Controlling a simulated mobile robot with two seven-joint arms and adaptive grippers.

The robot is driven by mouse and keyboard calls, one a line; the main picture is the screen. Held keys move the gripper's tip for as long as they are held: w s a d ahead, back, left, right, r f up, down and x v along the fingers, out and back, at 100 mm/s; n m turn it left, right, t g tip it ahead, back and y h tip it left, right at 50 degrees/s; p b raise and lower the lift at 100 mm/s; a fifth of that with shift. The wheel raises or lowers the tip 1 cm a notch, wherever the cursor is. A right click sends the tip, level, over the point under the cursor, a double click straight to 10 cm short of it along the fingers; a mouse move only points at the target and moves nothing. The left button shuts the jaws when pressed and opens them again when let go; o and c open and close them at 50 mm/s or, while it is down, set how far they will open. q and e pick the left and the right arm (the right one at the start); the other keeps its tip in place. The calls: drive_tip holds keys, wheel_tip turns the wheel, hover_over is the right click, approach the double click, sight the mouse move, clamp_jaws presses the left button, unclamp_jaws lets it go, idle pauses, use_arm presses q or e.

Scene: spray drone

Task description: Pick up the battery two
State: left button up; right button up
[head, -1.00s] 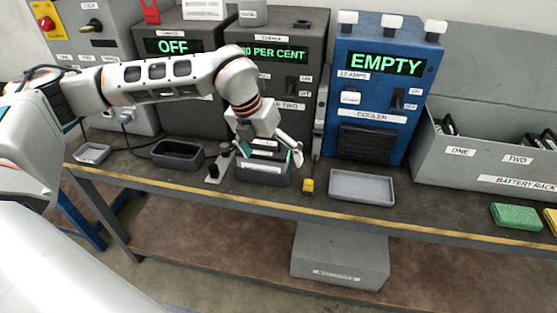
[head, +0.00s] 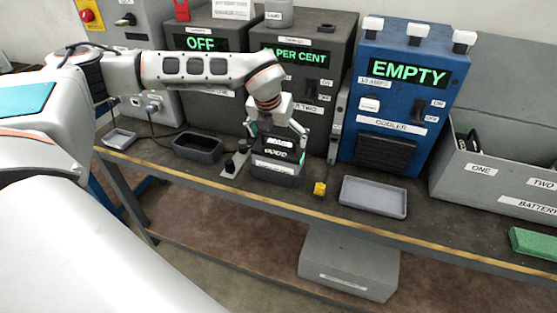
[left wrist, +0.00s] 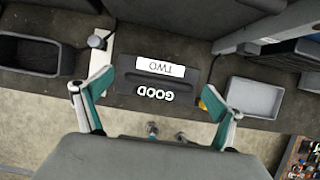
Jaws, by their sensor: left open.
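Battery two (head: 277,166) is a dark block standing on the bench in the head view, with white labels and a green patch. In the left wrist view the battery (left wrist: 188,88) shows a label reading TWO and the word GOOD, both upside down. My left gripper (head: 278,140) is above the battery, its fingers spread to either side of it. In the left wrist view my left gripper (left wrist: 158,88) is open, with nothing between the pads but the battery below. Contact cannot be told.
A yellow block (head: 320,188) and grey tray (head: 346,204) lie to the right. The charger (head: 325,100) and blue cooler (head: 425,98) stand behind.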

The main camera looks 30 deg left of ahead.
use_arm(q)
drive_tip(key=shift+w+a+f, duration=0.1)
drive_tip(key=shift+w+f, duration=0.15)
drive_tip(key=shift+f, duration=0.4)
drive_tip(key=c, duration=2.2)
drive_tip(key=shift+o, duration=0.2)
drive_tip(key=shift+w+r, duration=0.2)
drive_tip(key=shift+r, duration=0.1)
